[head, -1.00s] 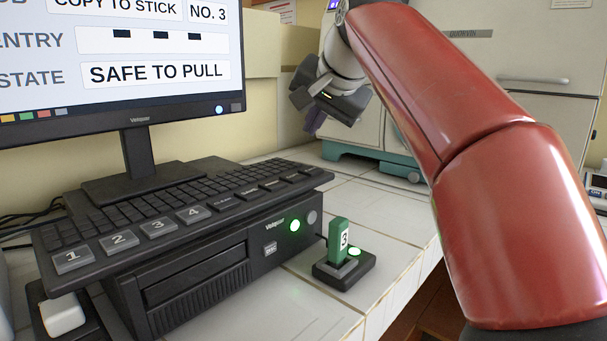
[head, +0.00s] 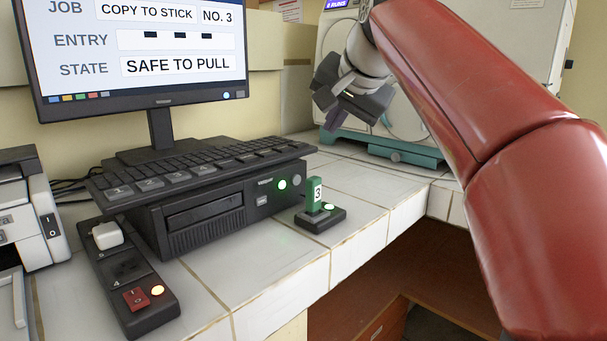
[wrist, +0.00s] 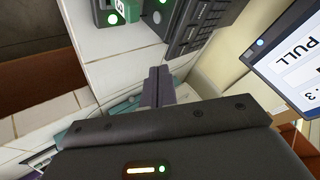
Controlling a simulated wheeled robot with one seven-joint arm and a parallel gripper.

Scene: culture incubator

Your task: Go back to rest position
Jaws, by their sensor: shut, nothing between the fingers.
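My gripper (head: 333,112) hangs in the air over the back of the tiled counter, beyond the keyboard and in front of the pale incubator. In the wrist view its two dark fingers (wrist: 157,87) lie together with nothing between them. My red arm crosses the right side of the head view. A green stick marked 3 (head: 316,194) stands upright in a small black dock (head: 320,218) with a lit green light. The stick also shows at the top of the wrist view (wrist: 128,8), well apart from my fingers.
The monitor (head: 145,55) reads SAFE TO PULL. A keyboard (head: 200,165) sits on a black computer unit (head: 205,210). A switch strip (head: 125,275) with a red switch and amber light lies at front left. The incubator (head: 400,100) stands behind. Bare tiles (head: 370,190) lie right of the dock.

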